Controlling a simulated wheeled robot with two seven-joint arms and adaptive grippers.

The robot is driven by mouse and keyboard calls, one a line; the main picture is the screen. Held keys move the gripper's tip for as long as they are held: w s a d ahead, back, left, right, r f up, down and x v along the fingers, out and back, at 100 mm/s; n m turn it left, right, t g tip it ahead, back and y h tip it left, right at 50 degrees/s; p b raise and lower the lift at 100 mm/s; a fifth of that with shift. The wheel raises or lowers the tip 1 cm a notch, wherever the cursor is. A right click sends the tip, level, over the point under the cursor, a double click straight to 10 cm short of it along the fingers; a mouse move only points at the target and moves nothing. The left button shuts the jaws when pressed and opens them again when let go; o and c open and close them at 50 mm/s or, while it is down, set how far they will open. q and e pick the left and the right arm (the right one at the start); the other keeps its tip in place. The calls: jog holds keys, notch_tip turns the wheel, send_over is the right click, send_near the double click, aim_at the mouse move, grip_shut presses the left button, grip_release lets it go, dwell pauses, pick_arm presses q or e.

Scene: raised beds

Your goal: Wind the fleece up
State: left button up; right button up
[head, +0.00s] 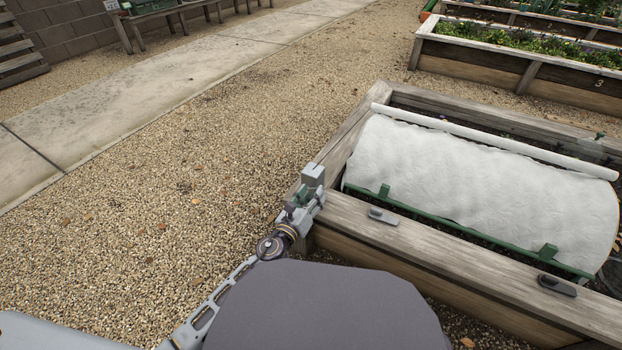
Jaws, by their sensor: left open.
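The white fleece (470,178) lies arched over the raised bed (440,250) at the right, spread from the far side down to the near side. A white tube (490,142) runs along its far upper edge. A green bar (460,231) with green clips (547,252) runs along its near lower edge. My left gripper (312,182) is open at the bed's near left corner, left of the fleece and apart from it. A small green patch shows at the gripper; I cannot tell what it belongs to.
Two grey fittings, one at the left (382,216) and one at the right (557,286), sit on the bed's near rim. Another planted bed (490,68) stands behind. Open gravel (190,200) and a concrete path (130,95) lie to the left. A bench (130,30) stands far back.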

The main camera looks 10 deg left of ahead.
pick_arm(q)
jog(key=shift+s+a+r, duration=0.1)
jog(key=shift+r, duration=0.15)
jog(key=shift+r, duration=3.7)
jog(key=shift+f, duration=0.1)
